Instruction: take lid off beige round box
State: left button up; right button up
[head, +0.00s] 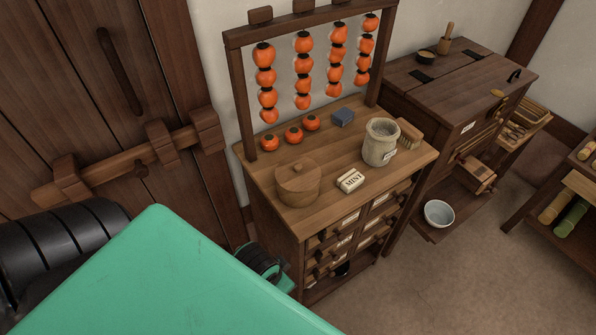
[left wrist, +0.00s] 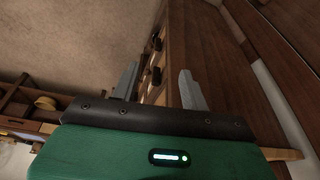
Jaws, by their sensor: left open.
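The beige round box (head: 297,190) stands upright on the near left part of the wooden cabinet top in the head view. In the head view my teal arm covers the lower left and hides the fingers. The box does not show in the left wrist view. My right gripper is in neither view.
On the cabinet top (head: 330,172) are a MINT packet (head: 350,181), a grey jar (head: 381,142), a brush (head: 408,136), a blue block (head: 342,117) and three persimmons (head: 293,135). A rack (head: 240,95) with hanging persimmons stands behind. A wooden door (head: 90,100) is left.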

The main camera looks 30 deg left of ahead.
pick_arm(q)
jog(key=w+d+r+m+h, duration=0.2)
jog(key=w+d+r+m, duration=0.2)
jog(key=w+r+m, duration=0.4)
notch_tip(320, 180, up, 23)
jog(key=m+g+y, duration=0.2)
jog(key=m+g, duration=0.1)
jog(key=m, duration=2)
send_over(298, 165)
jog(key=f, duration=0.2)
jog(key=f+p, duration=0.1)
jog(key=f, duration=0.4)
jog(key=shift+a+f+p, duration=0.25)
jog(key=shift+f+p, duration=0.05)
jog(key=shift+f, duration=0.1)
jog(key=f, duration=0.1)
jog(key=f+p, duration=0.1)
jog(key=f, duration=0.1)
jog(key=f+p, duration=0.1)
jog(key=shift+d+f, duration=0.3)
jog(key=shift+f, duration=0.45)
grip_shut()
